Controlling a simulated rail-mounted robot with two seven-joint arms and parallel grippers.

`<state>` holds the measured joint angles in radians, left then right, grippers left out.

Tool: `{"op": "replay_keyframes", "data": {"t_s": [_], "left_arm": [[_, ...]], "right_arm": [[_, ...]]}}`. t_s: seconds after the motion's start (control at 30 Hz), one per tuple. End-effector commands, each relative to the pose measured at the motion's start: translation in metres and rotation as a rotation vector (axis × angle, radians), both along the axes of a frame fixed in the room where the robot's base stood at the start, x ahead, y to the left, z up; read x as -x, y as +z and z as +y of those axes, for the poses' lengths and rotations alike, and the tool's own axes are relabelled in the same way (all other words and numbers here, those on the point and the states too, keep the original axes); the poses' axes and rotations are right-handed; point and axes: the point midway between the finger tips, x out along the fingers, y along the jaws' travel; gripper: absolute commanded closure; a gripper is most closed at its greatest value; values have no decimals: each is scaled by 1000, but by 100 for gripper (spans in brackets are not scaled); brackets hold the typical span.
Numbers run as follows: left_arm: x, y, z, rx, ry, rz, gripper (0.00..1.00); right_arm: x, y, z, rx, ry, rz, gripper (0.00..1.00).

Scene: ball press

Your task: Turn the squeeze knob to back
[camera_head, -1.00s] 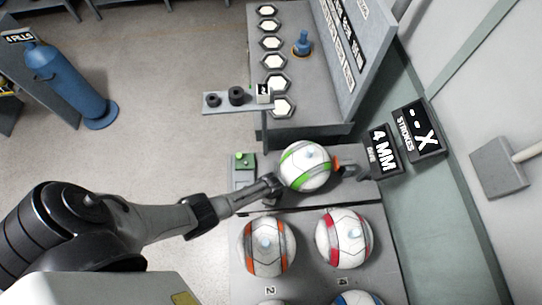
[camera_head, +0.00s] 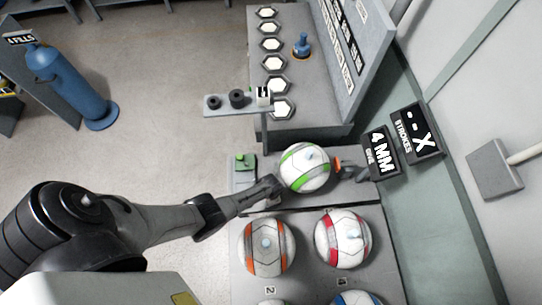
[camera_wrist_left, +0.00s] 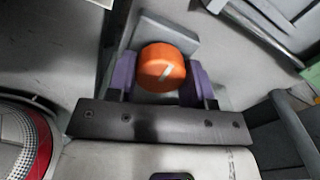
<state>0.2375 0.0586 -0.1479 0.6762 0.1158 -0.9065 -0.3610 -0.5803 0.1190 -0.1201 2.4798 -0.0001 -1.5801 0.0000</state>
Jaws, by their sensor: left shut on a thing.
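In the head view my left gripper (camera_head: 274,187) is at the left side of the green-striped ball (camera_head: 305,168) in the press, and the knob is hidden there. The display boards (camera_head: 381,152) read "4 MM" and "-- X STROKES". My right gripper is not in view.
Orange-striped (camera_head: 267,245) and red-striped (camera_head: 343,238) balls sit on the front bench, close to my left arm. A green button box (camera_head: 244,163) stands just behind the gripper. A small shelf with two black knobs (camera_head: 237,98) is farther back.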

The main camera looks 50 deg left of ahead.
Motion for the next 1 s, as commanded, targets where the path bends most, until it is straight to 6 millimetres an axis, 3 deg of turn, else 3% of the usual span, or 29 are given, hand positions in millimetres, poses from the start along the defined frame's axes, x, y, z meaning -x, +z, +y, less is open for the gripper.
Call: {"op": "replay_keyframes", "data": {"t_s": [0.5,0.53,0.6,0.8,1.0], "left_arm": [[1,-1,1,-1,19,2,76],[1,-1,1,-1,19,2,52],[1,-1,0,-1,19,2,45],[0,0,0,0,17,1,27],[0,0,0,0,16,0,27]], "right_arm": [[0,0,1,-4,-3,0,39],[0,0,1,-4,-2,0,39],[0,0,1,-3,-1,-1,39],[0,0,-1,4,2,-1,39],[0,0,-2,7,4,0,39]]}}
